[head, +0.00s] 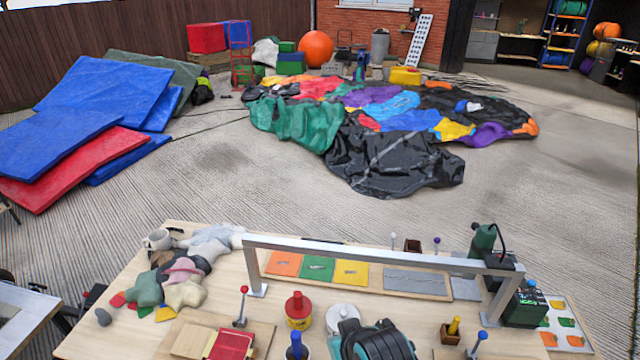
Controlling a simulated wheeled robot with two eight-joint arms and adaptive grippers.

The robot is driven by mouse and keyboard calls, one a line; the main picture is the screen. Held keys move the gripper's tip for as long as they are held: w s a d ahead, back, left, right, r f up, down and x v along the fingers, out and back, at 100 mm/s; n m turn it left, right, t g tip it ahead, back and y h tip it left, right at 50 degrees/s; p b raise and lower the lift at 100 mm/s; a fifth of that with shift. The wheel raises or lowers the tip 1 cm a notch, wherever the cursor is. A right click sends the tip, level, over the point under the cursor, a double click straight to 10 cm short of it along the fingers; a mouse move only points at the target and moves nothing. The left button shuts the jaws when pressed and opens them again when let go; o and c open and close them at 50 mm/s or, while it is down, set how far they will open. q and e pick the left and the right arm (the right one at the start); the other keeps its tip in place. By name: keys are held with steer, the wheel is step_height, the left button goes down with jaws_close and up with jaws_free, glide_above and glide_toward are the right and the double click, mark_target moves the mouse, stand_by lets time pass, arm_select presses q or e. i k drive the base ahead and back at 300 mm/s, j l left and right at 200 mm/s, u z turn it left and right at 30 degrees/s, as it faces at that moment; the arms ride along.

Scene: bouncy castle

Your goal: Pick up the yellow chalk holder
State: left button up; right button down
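A small yellow upright piece (454,325) stands in a brown wooden block (449,336) near the front edge of the workbench, right of centre. It looks like the yellow chalk holder, but it is small and I cannot be sure. Neither of my grippers shows in the head view.
The wooden workbench (225,280) carries a metal frame (380,253) across its middle. A teal and black machine (372,342) and a blue-knobbed lever (478,340) flank the yellow piece. A red-lidded yellow pot (298,312), cloth scraps (184,290) and a green tool (484,240) stand elsewhere.

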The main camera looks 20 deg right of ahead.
mark_target(453, 327)
steer(key=z, duration=1.9)
steer(key=u, duration=2.1)
steer(key=z, duration=2.1)
steer(key=i+l+z, duration=0.2)
steer(key=i+l, duration=0.15)
steer(key=l, duration=0.2)
steer(key=i+l+z, duration=0.25)
steer(key=i+l, duration=0.15)
steer(key=l, duration=0.15)
